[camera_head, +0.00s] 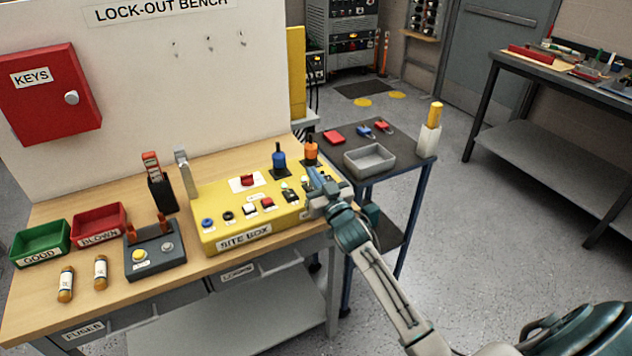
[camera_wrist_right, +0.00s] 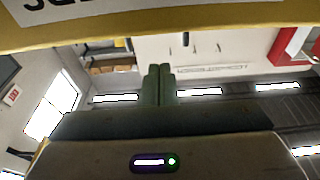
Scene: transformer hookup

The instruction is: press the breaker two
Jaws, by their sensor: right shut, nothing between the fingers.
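The yellow site box (camera_head: 222,237) stands on the wooden bench, its label facing front. Its top carries a blue button (camera_head: 207,222), a black round one (camera_head: 228,215), small white and red switches (camera_head: 267,202), and a dark switch (camera_head: 290,196). I cannot read which is breaker two. My right gripper (camera_head: 318,183) is shut and empty, over the box's right end; it hides that part of the panel. In the right wrist view its closed fingers (camera_wrist_right: 159,84) show, with the box's yellow edge (camera_wrist_right: 180,27) across the top. My left gripper is not in view.
Blue (camera_head: 279,160) and orange (camera_head: 311,152) handles stand upright at the box's back right. A dark grey box with a yellow button (camera_head: 152,268), fuses (camera_head: 101,272) and green (camera_head: 40,242) and red (camera_head: 99,222) trays lie left. A cart with a grey tray (camera_head: 370,160) stands right.

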